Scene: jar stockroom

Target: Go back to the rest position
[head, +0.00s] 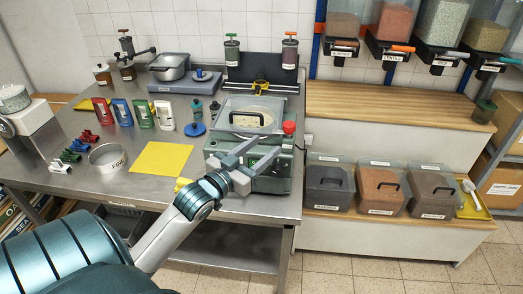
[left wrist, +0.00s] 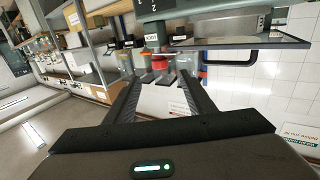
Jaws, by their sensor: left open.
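My left arm reaches in from the lower left in the head view. My left gripper (head: 262,150) is in front of a green machine (head: 268,184) at the right front of the steel table (head: 200,204). Its jaws are apart, with nothing seen between them. Whether it touches the machine cannot be told. In the left wrist view, the open gripper (left wrist: 158,82) shows two separate dark fingers, with part of a dark appliance above them. My right gripper is in neither view.
The machine carries a clear lidded box (head: 240,107) and a red knob (head: 289,127). A yellow mat (head: 160,159) and a metal ring (head: 107,158) lie to the left. Lidded bins (head: 379,190) stand on the low shelf at right.

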